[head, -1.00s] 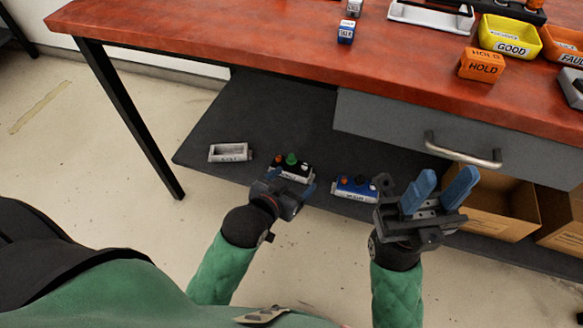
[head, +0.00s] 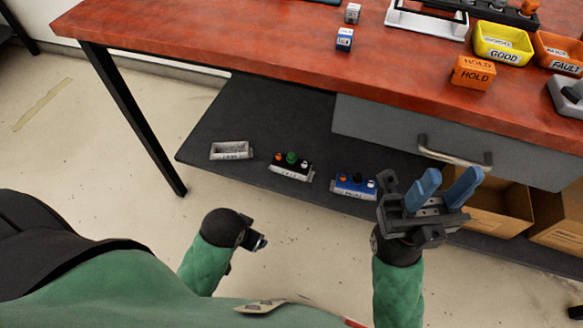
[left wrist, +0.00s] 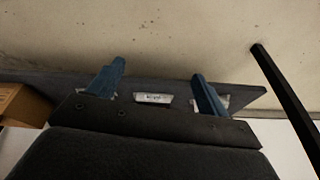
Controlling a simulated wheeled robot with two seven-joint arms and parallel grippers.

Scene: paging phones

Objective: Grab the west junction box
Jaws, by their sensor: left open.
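Three small units stand in a row on the dark lower shelf in the head view: a grey open tray-like one (head: 231,150), a black one with orange, green and white knobs (head: 291,166), and a blue one with orange, black and white knobs (head: 354,186). Their labels are too small to read, so I cannot tell which is the west junction box. My left gripper (head: 256,242) is off the shelf's front edge, apart from the units. In the left wrist view its blue fingers (left wrist: 158,70) are open and empty. My right gripper (head: 447,186) is open and empty near the drawer.
The red-topped table (head: 250,45) overhangs the shelf (head: 270,115). A grey drawer (head: 380,128) and cardboard boxes (head: 497,208) are at the right. A black table leg (head: 135,120) stands at the left. An orange HOLD block (head: 473,73) and yellow GOOD bin (head: 502,42) are on top.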

